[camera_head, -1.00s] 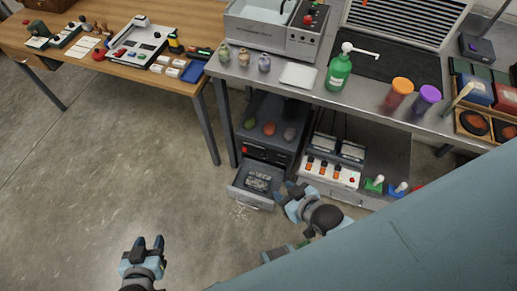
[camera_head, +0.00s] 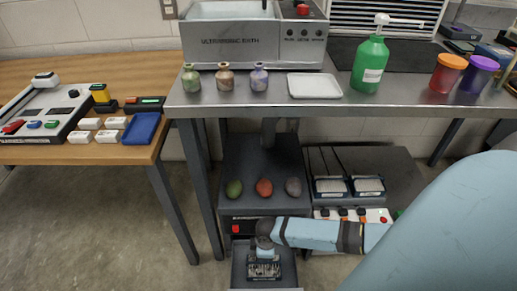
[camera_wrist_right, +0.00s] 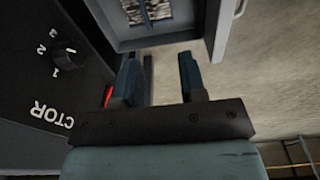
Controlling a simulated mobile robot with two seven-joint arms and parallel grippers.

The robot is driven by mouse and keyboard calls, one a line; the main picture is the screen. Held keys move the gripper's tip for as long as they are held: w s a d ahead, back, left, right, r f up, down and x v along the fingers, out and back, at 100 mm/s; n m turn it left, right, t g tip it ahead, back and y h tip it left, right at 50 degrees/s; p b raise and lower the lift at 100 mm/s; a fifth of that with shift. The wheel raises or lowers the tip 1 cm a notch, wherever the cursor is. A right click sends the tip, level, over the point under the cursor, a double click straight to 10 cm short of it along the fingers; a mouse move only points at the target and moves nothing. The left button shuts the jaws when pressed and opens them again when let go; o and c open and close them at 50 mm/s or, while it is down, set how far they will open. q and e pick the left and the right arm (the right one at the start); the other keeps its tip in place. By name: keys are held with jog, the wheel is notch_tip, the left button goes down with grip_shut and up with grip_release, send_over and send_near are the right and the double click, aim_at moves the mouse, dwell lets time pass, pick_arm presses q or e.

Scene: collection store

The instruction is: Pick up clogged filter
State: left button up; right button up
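The clogged filter (camera_head: 264,270), a dark-framed rectangle with a pale mottled face, lies in the open drawer (camera_head: 290,274) low on the dark extractor unit. Its edge also shows in the right wrist view (camera_wrist_right: 150,10), beyond the fingertips. My right gripper (camera_head: 264,254) is at the drawer, over the rear part of the filter in the head view. In the right wrist view its two fingers (camera_wrist_right: 160,78) are apart with nothing between them. My left gripper is out of view.
The dark extractor unit (camera_head: 262,165) carries several coloured egg-shaped objects. The metal bench (camera_head: 215,98) above holds small vases, a white tray (camera_head: 314,86) and a green bottle (camera_head: 370,65). A white panel with orange parts (camera_head: 350,214) stands right of the drawer. Floor is clear to the left.

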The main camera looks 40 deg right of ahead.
jog(key=b, duration=0.2)
send_over(264, 266)
notch_tip(264, 266, down, 4)
jog(key=shift+g+h, duration=0.3)
jog(key=shift+g, duration=0.1)
notch_tip(264, 266, down, 7)
jog(key=b, duration=0.3)
jog(key=shift+d+f+b, duration=0.1)
jog(key=shift+d+b, duration=0.05)
jog(key=shift+b, duration=0.25)
notch_tip(264, 266, down, 5)
jog(key=b, duration=0.4)
jog(key=shift+f, duration=0.45)
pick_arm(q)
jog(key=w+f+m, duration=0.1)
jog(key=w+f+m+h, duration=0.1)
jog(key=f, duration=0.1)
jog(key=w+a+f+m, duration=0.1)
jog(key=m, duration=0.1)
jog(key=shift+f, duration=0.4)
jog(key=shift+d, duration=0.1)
pick_arm(e)
grip_shut()
